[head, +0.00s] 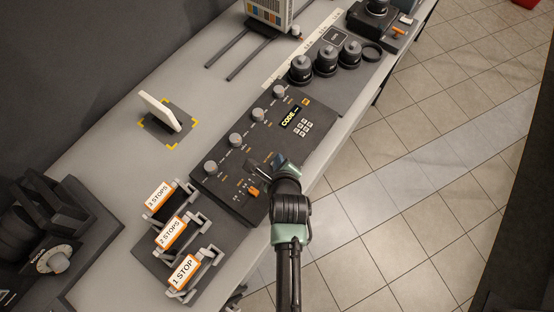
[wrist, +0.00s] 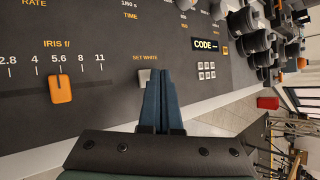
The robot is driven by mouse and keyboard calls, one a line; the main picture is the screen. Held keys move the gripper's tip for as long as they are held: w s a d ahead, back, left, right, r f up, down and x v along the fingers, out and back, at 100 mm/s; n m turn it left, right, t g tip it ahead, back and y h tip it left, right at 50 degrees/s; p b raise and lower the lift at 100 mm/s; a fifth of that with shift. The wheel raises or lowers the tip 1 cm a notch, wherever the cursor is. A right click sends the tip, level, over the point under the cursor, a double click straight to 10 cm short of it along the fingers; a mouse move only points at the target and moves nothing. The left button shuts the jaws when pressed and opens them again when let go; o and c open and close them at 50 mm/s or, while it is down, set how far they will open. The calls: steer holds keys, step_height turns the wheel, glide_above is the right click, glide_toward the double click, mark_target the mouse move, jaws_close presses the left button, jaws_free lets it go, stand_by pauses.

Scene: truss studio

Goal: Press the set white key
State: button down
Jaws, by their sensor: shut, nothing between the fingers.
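The set white key (wrist: 144,76) is a small pale key under the "SET WHITE" label in the wrist view. Its right part is hidden behind my fingers. My gripper (wrist: 163,72) is shut and empty, with its blue fingertips beside and partly over the key in that view. I cannot tell whether they touch it. In the head view my gripper (head: 277,161) is over the front part of the dark control panel (head: 225,171), and the key cannot be made out there.
An orange iris slider (wrist: 60,88) stands left of the key, near 5.6. A CODE display (wrist: 205,44) and a small keypad (wrist: 206,71) lie to the right. Grey knobs (head: 235,140) line the panel's far side. Stop-labelled flags (head: 184,270) stand at lower left.

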steer(key=shift+f, duration=0.3)
stand_by(0.5)
steer(key=shift+r+p, duration=0.75)
steer(key=shift+r, duration=0.05)
step_height(320, 180, up, 5)
steer(key=p, duration=0.5)
steer(key=shift+r, duration=0.1)
stand_by(0.6)
